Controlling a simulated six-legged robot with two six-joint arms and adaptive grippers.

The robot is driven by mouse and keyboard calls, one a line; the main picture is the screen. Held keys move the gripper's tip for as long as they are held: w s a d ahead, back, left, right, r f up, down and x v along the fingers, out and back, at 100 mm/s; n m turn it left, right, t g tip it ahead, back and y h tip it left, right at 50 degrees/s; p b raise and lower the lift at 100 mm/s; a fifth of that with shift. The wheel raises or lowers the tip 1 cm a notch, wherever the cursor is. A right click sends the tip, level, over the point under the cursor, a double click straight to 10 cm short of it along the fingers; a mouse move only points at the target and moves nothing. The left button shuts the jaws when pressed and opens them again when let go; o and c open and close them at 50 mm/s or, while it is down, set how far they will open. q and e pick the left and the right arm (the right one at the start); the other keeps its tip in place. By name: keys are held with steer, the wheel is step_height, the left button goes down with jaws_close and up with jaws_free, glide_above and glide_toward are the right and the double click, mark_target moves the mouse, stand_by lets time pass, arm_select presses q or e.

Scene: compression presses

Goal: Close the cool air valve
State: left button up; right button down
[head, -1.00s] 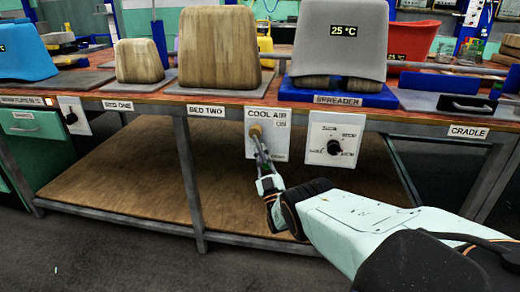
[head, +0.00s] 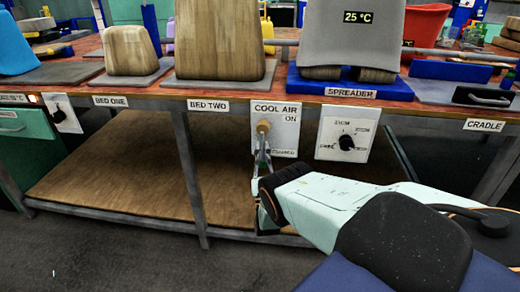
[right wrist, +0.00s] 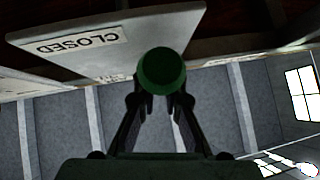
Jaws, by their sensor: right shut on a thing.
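The cool air valve plate (head: 287,132) is a white panel on the bench front, marked "COOL AIR" and "ON" at the top, with a small, hard-to-read label at the bottom. In the right wrist view, the gripper (right wrist: 160,100) is shut on a dark green round end of the valve handle (right wrist: 162,70). The plate (right wrist: 120,45) there shows a "CLOSED" label, upside down. My left gripper is not in view.
A second white panel with a black dial (head: 346,142) is just right of the valve. The bench edge (head: 225,106) carries grey and tan press forms above. A wooden lower shelf (head: 110,180) and a metal leg (head: 186,165) are below.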

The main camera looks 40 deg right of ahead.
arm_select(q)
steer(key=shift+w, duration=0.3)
arm_select(e)
steer(key=shift+w+m+g+h, duration=0.1)
steer(key=shift+m+g+h, duration=0.2)
steer(key=shift+m+h, duration=0.15)
steer(key=shift+a, duration=0.1)
steer(key=c, duration=1.4)
jaws_free()
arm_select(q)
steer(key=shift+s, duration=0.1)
arm_select(e)
steer(key=shift+f, duration=0.1)
steer(key=v, duration=0.7)
steer(key=shift+f, duration=0.15)
steer(key=shift+a, duration=0.1)
